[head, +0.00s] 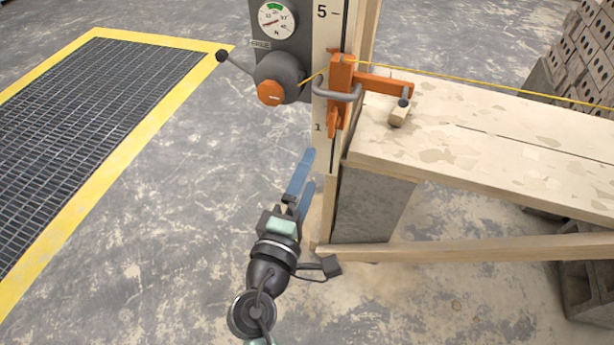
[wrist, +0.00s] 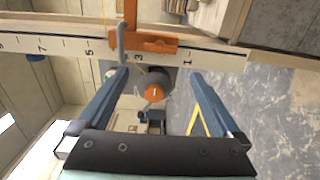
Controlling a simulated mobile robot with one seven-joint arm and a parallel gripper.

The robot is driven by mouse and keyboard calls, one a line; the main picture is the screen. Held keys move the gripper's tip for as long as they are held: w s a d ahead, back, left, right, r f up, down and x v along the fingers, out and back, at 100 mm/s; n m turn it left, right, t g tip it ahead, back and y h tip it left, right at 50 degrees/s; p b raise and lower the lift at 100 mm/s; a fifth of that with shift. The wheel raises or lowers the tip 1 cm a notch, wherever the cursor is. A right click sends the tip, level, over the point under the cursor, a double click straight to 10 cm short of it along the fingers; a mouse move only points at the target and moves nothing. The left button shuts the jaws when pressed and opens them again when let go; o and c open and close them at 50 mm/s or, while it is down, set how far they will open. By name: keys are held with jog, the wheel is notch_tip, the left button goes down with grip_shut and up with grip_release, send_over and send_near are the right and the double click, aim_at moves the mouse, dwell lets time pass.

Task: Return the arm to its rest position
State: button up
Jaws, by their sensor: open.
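My gripper (head: 309,168) has two blue fingers and reaches forward and up in the head view, left of the wooden post's lower part. In the wrist view my gripper (wrist: 160,73) is open, with a clear gap between its fingers and nothing held. Beyond the gap is a grey winch drum with an orange cap (wrist: 154,93). The same orange cap (head: 270,92) shows above my gripper in the head view, apart from the fingers.
A numbered post (head: 326,60) carries an orange bracket (head: 340,85) with a yellow line. A gauge (head: 275,20) sits above the drum, with a lever knob (head: 222,56) at its left. A plank bench (head: 480,140) stands right. Open floor (head: 150,230) lies left, beside a yellow-edged grate (head: 90,85).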

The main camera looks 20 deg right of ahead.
dwell(0.3)
jog(key=w+a+r+m+t+y, duration=0.15)
jog(key=r+m, duration=0.25)
jog(key=r, duration=0.9)
jog(key=w+a+r+m+t+y, duration=0.1)
jog(key=w+a+r+m+t, duration=0.3)
jog(key=r, duration=0.8)
jog(key=s+a+r+m+t+y+p, duration=0.1)
jog(key=s+a+r+t+y, duration=0.15)
jog(key=s+r, duration=0.45)
jog(key=s+a+r+m+t+y+p, duration=0.1)
jog(key=s+r+t+y, duration=0.15)
jog(key=r, duration=0.85)
jog(key=s+a+r+m+t+y+p, duration=0.1)
jog(key=s+r+t+y, duration=0.15)
jog(key=s+r, duration=0.5)
notch_tip(320, 180, up, 24)
jog(key=w+p, duration=0.2)
jog(key=p, duration=2.1)
jog(key=shift+w+f+g, duration=0.15)
jog(key=shift+f+g, duration=0.05)
jog(key=shift+g, duration=0.1)
